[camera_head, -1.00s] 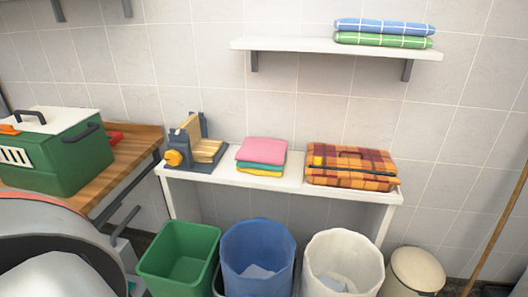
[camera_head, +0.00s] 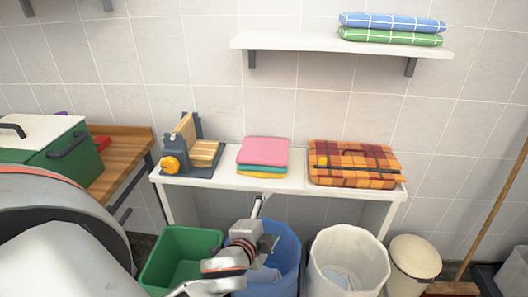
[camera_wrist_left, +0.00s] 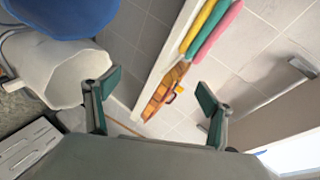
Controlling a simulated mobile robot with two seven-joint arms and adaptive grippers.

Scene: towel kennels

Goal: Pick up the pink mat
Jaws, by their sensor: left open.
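The pink mat (camera_head: 264,151) lies flat on top of a folded teal mat (camera_head: 262,170) and a yellow one (camera_head: 262,175) on the white table (camera_head: 225,181). In the left wrist view the pink mat (camera_wrist_left: 218,32) shows edge-on at the top, beside the green and yellow ones. My left gripper (camera_head: 259,204) is in front of the table edge, just below the stack and apart from it. In the left wrist view its two fingers (camera_wrist_left: 156,92) are spread with nothing between them. My right gripper is not in view.
An orange plaid bundle (camera_head: 352,164) lies right of the stack, and a grey-blue device with a wooden block (camera_head: 196,150) stands left. Green (camera_head: 172,262), blue (camera_head: 284,245) and white (camera_head: 347,255) bins stand below. A wall shelf (camera_head: 300,41) holds folded checked towels (camera_head: 392,29).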

